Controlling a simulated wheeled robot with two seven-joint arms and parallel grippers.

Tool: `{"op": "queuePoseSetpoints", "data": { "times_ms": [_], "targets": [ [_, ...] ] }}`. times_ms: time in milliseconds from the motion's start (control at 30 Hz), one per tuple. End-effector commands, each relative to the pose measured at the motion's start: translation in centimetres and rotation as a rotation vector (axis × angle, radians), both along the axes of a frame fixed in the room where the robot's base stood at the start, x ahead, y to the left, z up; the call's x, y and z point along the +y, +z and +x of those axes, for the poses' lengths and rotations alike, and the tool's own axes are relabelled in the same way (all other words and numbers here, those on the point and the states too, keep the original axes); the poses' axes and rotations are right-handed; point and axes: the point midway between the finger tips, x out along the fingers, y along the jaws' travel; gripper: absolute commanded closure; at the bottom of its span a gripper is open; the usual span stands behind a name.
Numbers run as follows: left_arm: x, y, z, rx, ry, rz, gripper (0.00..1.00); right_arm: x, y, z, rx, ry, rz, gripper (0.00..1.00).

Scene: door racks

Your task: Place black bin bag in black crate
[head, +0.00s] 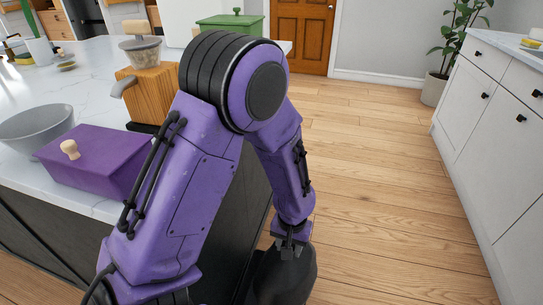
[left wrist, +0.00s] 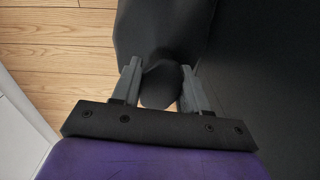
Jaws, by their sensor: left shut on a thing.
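My left gripper (head: 289,246) points down at the bottom of the head view, beside the dark side of the island. It is shut on the top of the black bin bag (head: 285,278), which hangs below it and runs out of the picture. In the left wrist view, the gripper (left wrist: 160,74) has its two grey fingers on either side of the bag's dark neck, and the bag (left wrist: 155,30) spreads out beyond them. The black crate is not seen in either view. My right gripper is not in view.
The marble-topped island (head: 105,70) stands at the left, with a purple lidded box (head: 105,150), a grey bowl (head: 35,122) and a wooden block (head: 155,95) on it. White cabinets (head: 490,110) line the right. The wooden floor (head: 380,180) between is clear.

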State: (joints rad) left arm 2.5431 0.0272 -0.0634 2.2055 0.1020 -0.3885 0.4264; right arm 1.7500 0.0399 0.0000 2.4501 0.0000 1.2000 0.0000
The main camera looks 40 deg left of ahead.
Motion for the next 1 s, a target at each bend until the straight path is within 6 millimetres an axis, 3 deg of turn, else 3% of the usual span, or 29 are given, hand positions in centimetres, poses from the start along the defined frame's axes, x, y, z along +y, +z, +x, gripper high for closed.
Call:
{"op": "queuePoseSetpoints", "data": {
  "times_ms": [33,200,467,800,1000],
  "targets": [
    [0.2,-2.4,-0.2,-0.002,0.019,-0.002,1.00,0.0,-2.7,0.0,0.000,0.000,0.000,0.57],
    [0.9,-5.0,-1.1,-0.002,0.076,-0.008,1.00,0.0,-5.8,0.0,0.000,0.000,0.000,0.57],
    [1.5,-6.8,-1.6,0.000,0.115,-0.012,1.00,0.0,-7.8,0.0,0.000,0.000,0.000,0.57],
    [4.6,-13.3,-0.7,0.006,0.180,-0.012,1.00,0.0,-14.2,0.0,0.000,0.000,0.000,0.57],
    [5.3,-15.2,-0.6,0.005,0.194,-0.015,1.00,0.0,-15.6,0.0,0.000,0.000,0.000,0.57]
  ]
}}
